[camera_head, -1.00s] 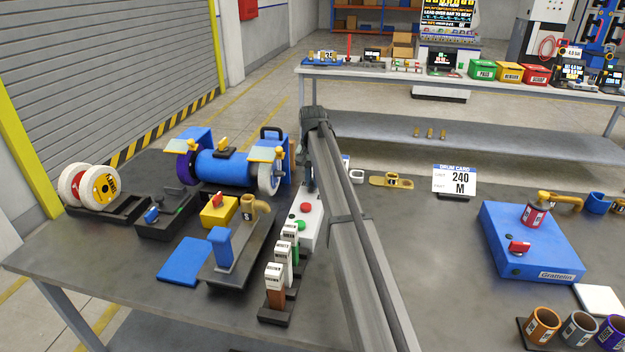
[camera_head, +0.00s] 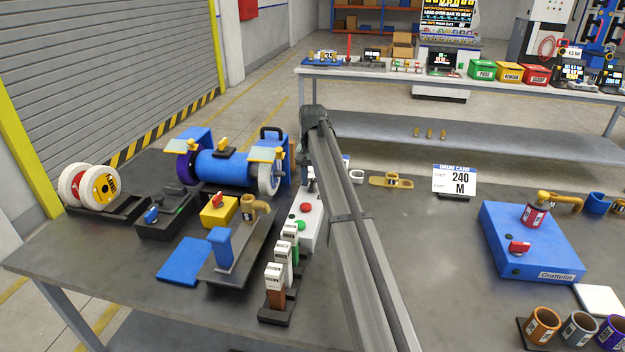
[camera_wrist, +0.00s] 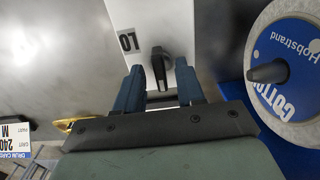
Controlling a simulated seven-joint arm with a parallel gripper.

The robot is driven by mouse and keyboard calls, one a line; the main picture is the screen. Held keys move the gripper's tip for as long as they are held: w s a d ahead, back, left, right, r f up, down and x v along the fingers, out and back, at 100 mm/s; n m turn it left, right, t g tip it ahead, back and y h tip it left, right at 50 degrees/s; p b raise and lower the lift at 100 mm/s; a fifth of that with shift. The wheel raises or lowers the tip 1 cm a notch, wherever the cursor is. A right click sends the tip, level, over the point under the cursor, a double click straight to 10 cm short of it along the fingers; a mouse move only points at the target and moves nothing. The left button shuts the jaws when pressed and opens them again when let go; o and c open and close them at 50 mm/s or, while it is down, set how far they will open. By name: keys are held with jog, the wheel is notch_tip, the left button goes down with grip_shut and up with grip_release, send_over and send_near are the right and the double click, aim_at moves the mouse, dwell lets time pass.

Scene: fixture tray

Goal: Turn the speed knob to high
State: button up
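The speed knob (camera_wrist: 160,68) is a black pointer-shaped handle on the top face of a white control box (camera_wrist: 148,18) in the wrist view. A short dark label is printed beside it on the left. My gripper (camera_wrist: 160,84) is open, with one dark blue finger on each side of the knob and a visible gap on both sides. I cannot tell how deep the fingers reach along the knob.
A blue grinder-like machine (camera_head: 225,167) with wheels stands left of the box. Small labelled blocks (camera_head: 275,285) stand in front of it.

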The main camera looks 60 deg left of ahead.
aim_at(313, 181)
notch_tip(313, 181, up, 14)
jog(key=shift+f, duration=0.25)
dwell(0.7)
